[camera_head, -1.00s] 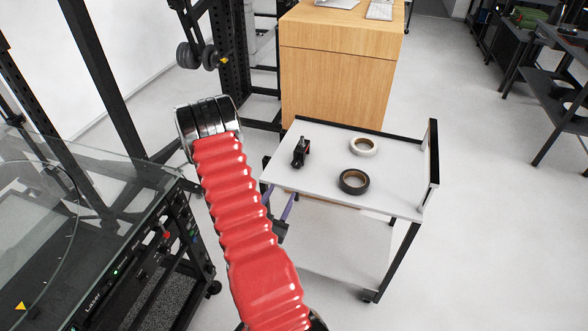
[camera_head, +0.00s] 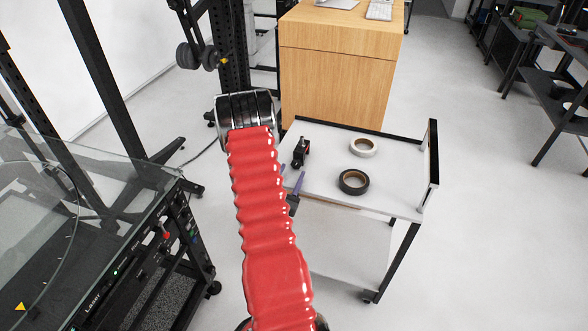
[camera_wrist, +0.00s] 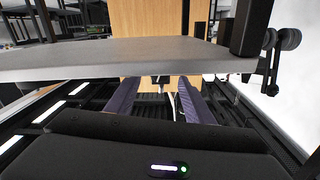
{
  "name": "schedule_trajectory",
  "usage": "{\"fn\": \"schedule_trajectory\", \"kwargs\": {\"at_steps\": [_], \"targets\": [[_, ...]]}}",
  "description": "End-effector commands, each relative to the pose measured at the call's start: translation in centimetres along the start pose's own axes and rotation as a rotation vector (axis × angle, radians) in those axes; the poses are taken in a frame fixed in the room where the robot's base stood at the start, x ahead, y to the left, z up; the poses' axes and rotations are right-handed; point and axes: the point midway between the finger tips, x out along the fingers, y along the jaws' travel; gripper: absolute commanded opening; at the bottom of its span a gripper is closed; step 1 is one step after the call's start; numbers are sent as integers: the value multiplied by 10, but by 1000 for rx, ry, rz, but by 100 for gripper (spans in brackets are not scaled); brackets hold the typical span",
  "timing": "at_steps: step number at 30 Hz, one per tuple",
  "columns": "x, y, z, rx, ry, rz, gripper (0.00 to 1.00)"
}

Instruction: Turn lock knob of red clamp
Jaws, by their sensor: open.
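The small black clamp with a red part (camera_head: 301,152) stands on the cart's white top, near its left edge. Its lock knob is too small to make out in the head view. My gripper (camera_head: 298,188) shows beside my red-sleeved arm, just below the clamp in the picture, at the cart's left front edge. Its two purple fingers are apart in the wrist view (camera_wrist: 157,98), with nothing seen between them. I cannot make out the clamp in the wrist view. My arm hides part of the gripper and the cart's left side in the head view.
The cart top (camera_head: 318,180) also bears a white tape roll (camera_head: 363,147) and a black tape roll (camera_head: 354,182), right of the clamp. A grey slab edge (camera_wrist: 110,60) crosses the wrist view close to the fingers. A wooden cabinet (camera_head: 335,85) stands behind the cart.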

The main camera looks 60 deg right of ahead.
Motion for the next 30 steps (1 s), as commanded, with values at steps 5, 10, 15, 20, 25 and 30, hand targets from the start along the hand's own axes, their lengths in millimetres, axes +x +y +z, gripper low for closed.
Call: {"fn": "schedule_trajectory", "kwargs": {"at_steps": [5,10,15,20,25,30], "targets": [[24,0,0,1,0,1,48],[34,0,0,0,0,0,48],[35,0,0,0,-1,-1,48],[35,0,0,0,-1,0,44],[35,0,0,0,0,0,32],[35,0,0,0,0,0,20]]}}
